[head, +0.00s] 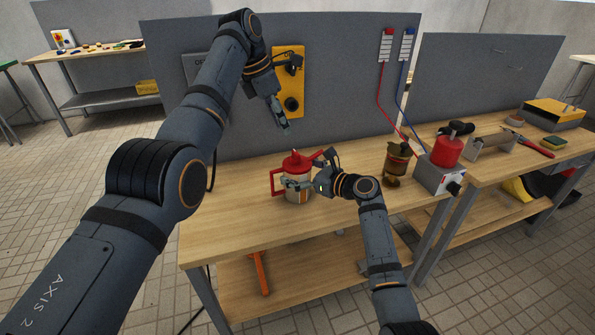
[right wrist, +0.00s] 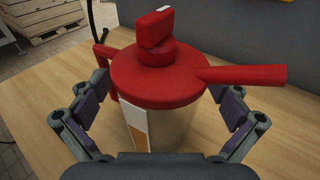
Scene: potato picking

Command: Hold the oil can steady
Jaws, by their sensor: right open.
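The oil can (head: 297,187) stands upright on the wooden bench, with a red lid, red spout and red handle. In the right wrist view the oil can (right wrist: 160,85) fills the middle, its spout pointing right and its handle at left. My right gripper (head: 308,172) is open, with one finger on each side of the can's body; in the right wrist view a gap shows beside the fingers (right wrist: 163,95). Whether either finger touches the can is unclear. My left gripper (head: 283,122) hangs above and behind the can, before the yellow panel; its jaw opening is too small to judge.
The yellow panel (head: 290,80) with black knobs is on the grey backboard. Right of the can stand a brass-coloured part (head: 397,160) and a red cylinder on a grey box (head: 440,175). The bench front left of the can (head: 225,225) is clear.

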